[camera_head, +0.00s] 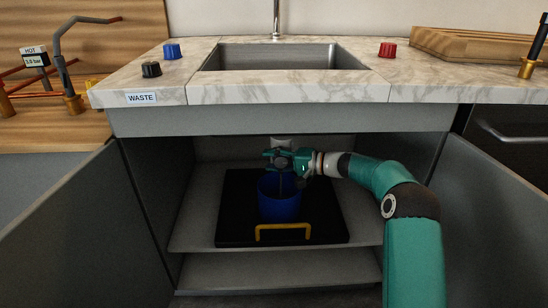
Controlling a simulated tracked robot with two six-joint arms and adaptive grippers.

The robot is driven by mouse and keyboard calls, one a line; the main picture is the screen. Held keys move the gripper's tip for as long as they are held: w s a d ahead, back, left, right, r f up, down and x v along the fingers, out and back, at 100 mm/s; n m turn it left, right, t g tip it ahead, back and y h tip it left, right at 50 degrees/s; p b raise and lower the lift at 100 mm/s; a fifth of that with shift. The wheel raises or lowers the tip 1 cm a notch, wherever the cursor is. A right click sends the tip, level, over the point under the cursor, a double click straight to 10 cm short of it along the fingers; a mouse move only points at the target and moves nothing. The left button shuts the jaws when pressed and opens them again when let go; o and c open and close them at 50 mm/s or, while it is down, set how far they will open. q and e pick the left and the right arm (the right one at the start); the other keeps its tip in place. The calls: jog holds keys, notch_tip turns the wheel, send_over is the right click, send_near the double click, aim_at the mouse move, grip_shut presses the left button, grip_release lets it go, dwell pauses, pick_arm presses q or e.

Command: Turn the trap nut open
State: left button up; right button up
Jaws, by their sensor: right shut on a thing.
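My right gripper (285,160) reaches into the open cabinet under the sink, above the rim of a blue bucket (280,205). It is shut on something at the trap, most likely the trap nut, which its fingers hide. A pale piece of the trap (281,142) shows just above the gripper. The bucket stands upright on a black tray (233,215) with a yellow handle (283,233) at its front. My left gripper is not in view.
Grey cabinet doors stand open at left (80,230) and right (490,215). The sink (285,57) is above, with a blue knob (172,51), black knob (151,69) and red knob (387,50) on the marble counter. A lower shelf (280,270) is bare.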

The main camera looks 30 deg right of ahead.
jog(key=o, duration=1)
jog(key=shift+f, duration=0.2)
jog(key=shift+o, duration=0.2)
jog(key=shift+r, duration=0.1)
jog(key=shift+s+d, duration=0.2)
jog(key=shift+s, duration=0.05)
jog(key=v, duration=1.1)
jog(key=shift+s, duration=0.2)
